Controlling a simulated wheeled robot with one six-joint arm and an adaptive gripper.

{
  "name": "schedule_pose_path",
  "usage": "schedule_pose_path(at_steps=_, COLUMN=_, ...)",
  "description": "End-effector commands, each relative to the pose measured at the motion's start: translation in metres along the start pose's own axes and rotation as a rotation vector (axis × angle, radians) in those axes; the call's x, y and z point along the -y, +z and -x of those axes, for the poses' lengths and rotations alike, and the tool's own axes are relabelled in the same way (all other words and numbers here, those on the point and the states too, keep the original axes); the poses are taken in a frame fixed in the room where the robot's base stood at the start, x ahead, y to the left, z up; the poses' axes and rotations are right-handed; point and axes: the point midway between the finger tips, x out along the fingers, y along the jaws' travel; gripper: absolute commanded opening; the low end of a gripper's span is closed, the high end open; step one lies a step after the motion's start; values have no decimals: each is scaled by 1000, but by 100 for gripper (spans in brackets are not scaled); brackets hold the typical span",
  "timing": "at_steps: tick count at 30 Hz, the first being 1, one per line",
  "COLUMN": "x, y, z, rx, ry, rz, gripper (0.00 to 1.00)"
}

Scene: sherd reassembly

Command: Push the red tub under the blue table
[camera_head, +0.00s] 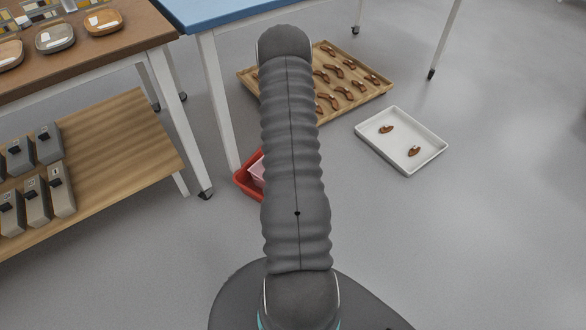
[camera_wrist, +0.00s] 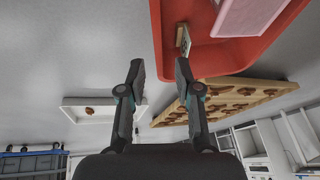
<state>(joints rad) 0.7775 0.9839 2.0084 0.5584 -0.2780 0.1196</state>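The red tub (camera_head: 242,184) stands on the floor beside a white leg of the blue table (camera_head: 215,12), partly hidden behind my arm. A pink block-like thing (camera_head: 257,170) lies in it. In the wrist view the tub (camera_wrist: 215,58) fills the upper right, with the pink thing (camera_wrist: 250,14) and a small pale tag inside. My gripper (camera_wrist: 160,72) is open and empty, its fingers apart. Its right fingertip overlaps the tub's edge in the picture; I cannot tell whether they touch. In the head view my arm hides the gripper.
A wooden tray (camera_head: 352,102) with several brown pieces lies under the blue table. A white tray (camera_head: 432,151) with two brown pieces lies to its right. A brown table (camera_head: 130,45) with a lower shelf (camera_head: 125,130) stands left. The floor at right is clear.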

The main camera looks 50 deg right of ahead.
Motion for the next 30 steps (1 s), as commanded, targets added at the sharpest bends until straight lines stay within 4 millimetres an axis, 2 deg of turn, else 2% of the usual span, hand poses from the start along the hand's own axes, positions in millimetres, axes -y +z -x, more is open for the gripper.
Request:
schedule_pose_path(at_steps=7, x=0, y=0, z=-1, rx=1, ry=0, rz=1, gripper=33)
schedule_pose_path(at_steps=11, x=0, y=1, z=-11, rx=2, ry=0, rz=0, gripper=33)
schedule_pose_path(at_steps=30, x=0, y=1, z=-113, rx=1, ry=0, rz=1, gripper=33)
